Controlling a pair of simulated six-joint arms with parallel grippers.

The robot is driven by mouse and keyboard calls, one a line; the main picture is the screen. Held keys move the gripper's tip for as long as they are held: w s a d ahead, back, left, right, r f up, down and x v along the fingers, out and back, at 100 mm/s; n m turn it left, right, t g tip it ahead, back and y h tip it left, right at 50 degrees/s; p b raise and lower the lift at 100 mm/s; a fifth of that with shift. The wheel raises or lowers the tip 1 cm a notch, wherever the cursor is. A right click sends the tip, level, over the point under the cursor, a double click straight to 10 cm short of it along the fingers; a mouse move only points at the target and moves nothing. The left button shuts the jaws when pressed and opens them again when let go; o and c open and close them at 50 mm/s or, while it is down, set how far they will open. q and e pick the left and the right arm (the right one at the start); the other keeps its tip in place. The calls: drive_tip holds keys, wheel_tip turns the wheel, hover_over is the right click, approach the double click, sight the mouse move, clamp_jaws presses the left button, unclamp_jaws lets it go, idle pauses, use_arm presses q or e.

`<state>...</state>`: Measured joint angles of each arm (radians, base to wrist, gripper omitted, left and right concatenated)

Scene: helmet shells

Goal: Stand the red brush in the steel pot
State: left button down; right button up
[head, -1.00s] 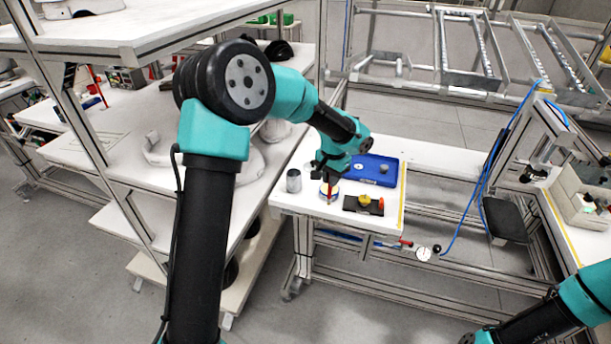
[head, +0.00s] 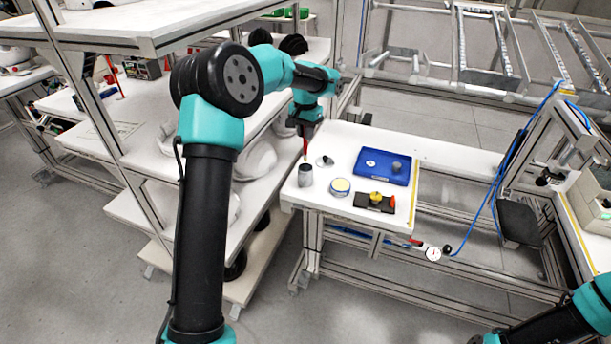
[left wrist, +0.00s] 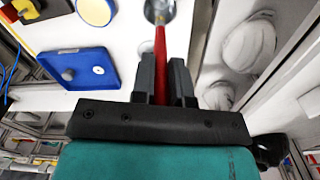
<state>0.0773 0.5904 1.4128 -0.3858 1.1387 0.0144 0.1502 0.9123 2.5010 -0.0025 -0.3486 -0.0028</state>
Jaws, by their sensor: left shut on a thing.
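My left gripper (head: 304,128) is shut on the red brush (head: 306,146) and holds it about upright, pointing down, over the left part of the table. The brush also shows as a red shaft between the fingers in the left wrist view (left wrist: 160,50). The steel pot (head: 305,177) is a small grey cylinder standing near the table's left edge. In the head view it is right below the brush, and in the left wrist view the pot (left wrist: 153,12) is at the top. I cannot tell whether the brush tip is inside the rim. My right gripper is out of view.
A round tin with a yellow top (head: 340,187) stands right of the pot, with a small grey piece (head: 325,161) behind. A blue tray (head: 382,166) and a dark block with yellow and red parts (head: 375,202) lie farther right. A shelf rack with white shells (head: 262,160) borders the left.

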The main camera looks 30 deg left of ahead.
sight(305, 153)
use_arm(q)
drive_tip(key=shift+f, duration=2.35)
drive_tip(key=shift+f, duration=2.5)
drive_tip(key=shift+f, duration=0.1)
drive_tip(key=c, duration=1.1)
unclamp_jaws()
wheel_tip(305, 153, up, 12)
drive_tip(key=shift+r, duration=0.15)
